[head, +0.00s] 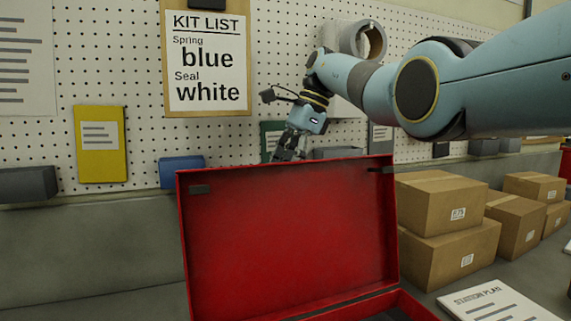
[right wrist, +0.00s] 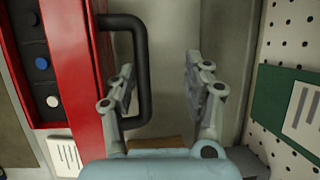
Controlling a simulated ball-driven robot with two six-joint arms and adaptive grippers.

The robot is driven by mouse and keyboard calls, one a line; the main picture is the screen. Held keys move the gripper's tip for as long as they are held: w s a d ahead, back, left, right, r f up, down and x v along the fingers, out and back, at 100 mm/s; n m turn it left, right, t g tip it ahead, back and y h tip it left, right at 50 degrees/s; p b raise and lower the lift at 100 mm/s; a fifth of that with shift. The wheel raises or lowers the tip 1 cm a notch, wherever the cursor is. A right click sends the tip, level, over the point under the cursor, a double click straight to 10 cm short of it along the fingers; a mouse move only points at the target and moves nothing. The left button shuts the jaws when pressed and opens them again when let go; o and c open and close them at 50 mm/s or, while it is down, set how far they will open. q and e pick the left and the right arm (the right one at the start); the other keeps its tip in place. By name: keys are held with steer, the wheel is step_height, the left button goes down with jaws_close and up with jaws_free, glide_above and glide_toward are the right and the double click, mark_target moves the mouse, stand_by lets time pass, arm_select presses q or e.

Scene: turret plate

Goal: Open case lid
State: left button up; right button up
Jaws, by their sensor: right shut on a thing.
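The red case lid (head: 285,235) stands upright in the head view, its inner face towards me. A little of the red case base (head: 415,308) shows at the bottom edge. My right gripper (head: 288,150) is behind the lid's top edge, its fingertips partly hidden. In the right wrist view the black handle (right wrist: 143,75) sticks out from the red lid (right wrist: 85,70). The fingers of my right gripper (right wrist: 160,80) are on either side of the handle's bar, one inside its loop, shut on it. My left gripper is not in view.
Cardboard boxes (head: 455,215) are stacked to the right of the case, with a station plan sheet (head: 495,302) in front. A pegboard (head: 290,60) with a kit list (head: 207,62) is behind. A blue bin (head: 181,172) hangs behind the lid's left corner.

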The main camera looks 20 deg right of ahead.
steer(key=v, duration=1.2)
steer(key=shift+w, duration=0.2)
